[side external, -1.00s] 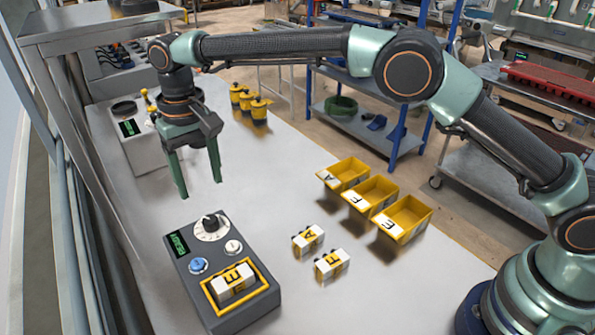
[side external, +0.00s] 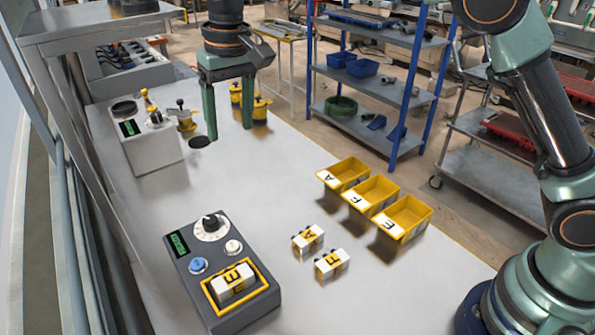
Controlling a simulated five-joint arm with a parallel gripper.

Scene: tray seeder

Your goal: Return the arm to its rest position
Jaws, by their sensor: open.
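My gripper (side external: 230,132) is at the upper left of the side external view, pointing down. Its two green fingers are apart with nothing between them. It hangs over the far part of the table (side external: 240,185), in front of the yellow-and-black pots. My arm rises out of the top of the picture, so its middle is hidden.
A grey device (side external: 220,270) with a dial and buttons holds a labelled block (side external: 232,282) in its yellow frame. Two blocks, A (side external: 308,238) and F (side external: 331,264), lie beside it. Yellow bins A (side external: 345,172), F (side external: 372,192) and E (side external: 406,216) line the right edge. A white device (side external: 150,150) stands far left.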

